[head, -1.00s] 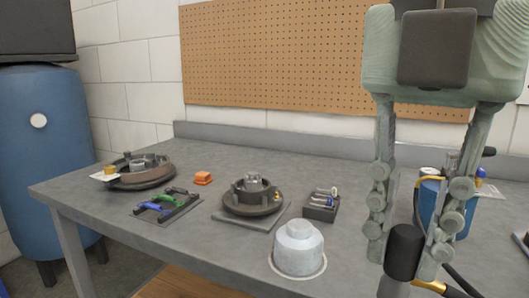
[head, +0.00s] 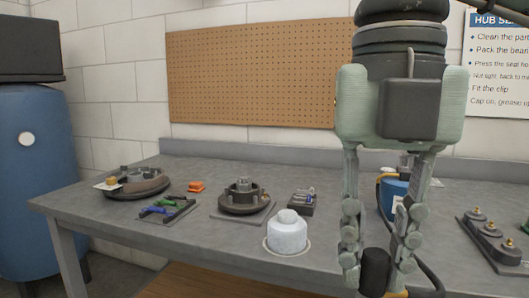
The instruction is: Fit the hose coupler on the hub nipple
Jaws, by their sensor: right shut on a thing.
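My right gripper (head: 378,270) hangs down at the right front of the bench. It is shut on a black cylindrical grip (head: 375,272), with a brass-coloured part (head: 398,294) and a black hose (head: 431,281) beside it. I take this to be the hose coupler; its end is cut off by the frame. The hub (head: 243,197) sits on a flat plate in the middle of the bench, well left of and behind the gripper, apart from it. A nipple on the hub is too small to make out clearly. My left gripper is not in view.
A pale domed cap (head: 287,233) stands between hub and gripper. A blue container (head: 394,198) is partly hidden behind my right gripper. A tray with brass-topped parts (head: 489,240) lies at right. Left are a drum (head: 138,183), coloured tools (head: 168,209) and an orange block (head: 195,186).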

